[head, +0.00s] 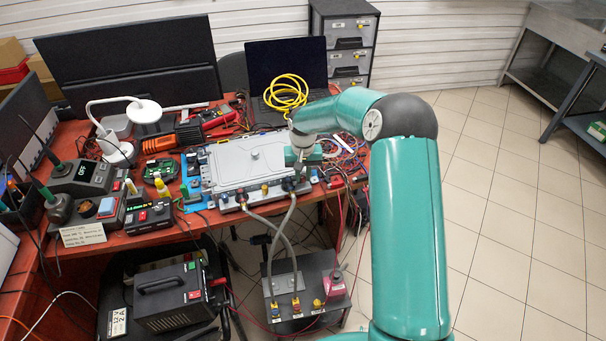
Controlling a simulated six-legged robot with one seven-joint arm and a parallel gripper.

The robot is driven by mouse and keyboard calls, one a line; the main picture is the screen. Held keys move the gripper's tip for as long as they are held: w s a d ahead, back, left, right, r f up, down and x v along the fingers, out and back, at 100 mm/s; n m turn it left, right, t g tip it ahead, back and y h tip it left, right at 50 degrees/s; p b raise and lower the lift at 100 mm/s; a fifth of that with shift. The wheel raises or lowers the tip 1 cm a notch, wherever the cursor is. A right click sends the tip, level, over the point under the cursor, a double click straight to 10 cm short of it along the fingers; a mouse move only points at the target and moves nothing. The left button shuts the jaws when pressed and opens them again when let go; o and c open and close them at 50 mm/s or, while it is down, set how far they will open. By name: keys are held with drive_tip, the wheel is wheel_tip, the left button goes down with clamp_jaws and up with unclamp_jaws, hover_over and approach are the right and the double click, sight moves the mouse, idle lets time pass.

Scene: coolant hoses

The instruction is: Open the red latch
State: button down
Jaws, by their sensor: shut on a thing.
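A pale grey flat unit (236,164) lies on the red-brown workbench. Two grey hoses run up to its front edge, a left hose (262,222) and a right hose (288,217). Each ends in a dark connector on the front edge. My gripper (293,180) points down at the right hose's connector (289,187) and is shut there on a part of it. The fingers are small, and the exact part held is unclear. I cannot make out a red latch at this connector; the gripper covers much of it.
A lower grey stand (305,288) holds the hoses' other ends, with red and yellow parts. Tools and a soldering station (82,178) crowd the bench's left. A coiled yellow cable (286,93) lies by the laptop (285,66). Tiled floor (525,190) at right is clear.

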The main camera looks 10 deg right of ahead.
drive_tip(key=n, duration=1)
idle(0.6)
drive_tip(key=c, duration=1.3)
unclamp_jaws()
drive_tip(key=shift+r, duration=0.1)
drive_tip(key=shift+w+d, duration=0.1)
drive_tip(key=shift+d, duration=0.05)
